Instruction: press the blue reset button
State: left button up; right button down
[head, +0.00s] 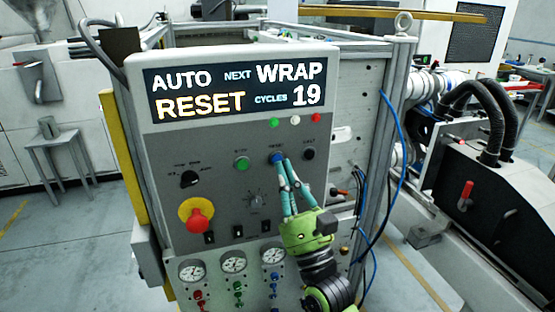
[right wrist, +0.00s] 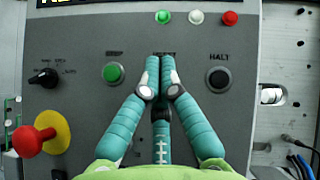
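The blue reset button (head: 276,157) is on the grey control panel (head: 222,215), in the upper row between a green button and a black one. My right gripper (head: 281,164) has its teal fingers drawn together, with the tips at the button and covering part of it. In the right wrist view, the fingertips (right wrist: 160,72) meet just below the partly covered label above the button, and the button itself is hidden behind them. I cannot tell whether the tips touch it or whether it is pressed in. My left gripper is not in view.
The green button (right wrist: 113,72) and the black halt button (right wrist: 218,79) flank the fingers closely. A red mushroom knob (head: 197,219) on a yellow base is lower left. The display (head: 237,88) reads AUTO, NEXT WRAP, RESET, CYCLES 19. Gauges (head: 233,261) line the panel's bottom.

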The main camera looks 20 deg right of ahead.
jog(key=shift+w, duration=0.45)
jog(key=shift+w, duration=0.3)
dwell(0.7)
jog(key=shift+s, duration=0.75)
jog(key=s, duration=0.5)
jog(key=shift+d+p, duration=0.1)
jog(key=shift+p, duration=0.3)
dwell(0.5)
